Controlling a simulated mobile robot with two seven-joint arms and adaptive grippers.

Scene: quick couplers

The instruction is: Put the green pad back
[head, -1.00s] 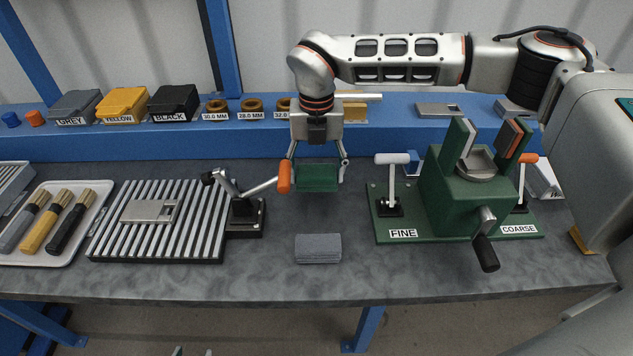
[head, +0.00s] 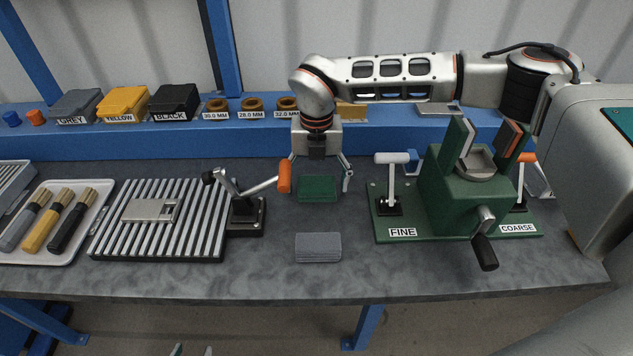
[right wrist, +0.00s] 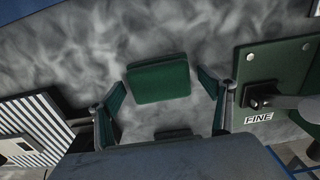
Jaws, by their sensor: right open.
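The green pad (head: 317,189) lies flat on the grey bench in the head view, between the rail block and the green vise. It also shows in the right wrist view (right wrist: 158,80), with bare bench around it. My right gripper (head: 320,176) is open above the pad, one finger on each side; both fingers are apart from it in the right wrist view (right wrist: 165,102). Two small tips at the bottom edge of the head view look like my left gripper (head: 192,351); its jaws are hardly visible.
A grey pad (head: 318,248) lies nearer the front edge. A lever clamp with an orange handle (head: 284,177) stands close left of the green pad. The green vise (head: 458,190) on its base marked FINE and COARSE stands to the right.

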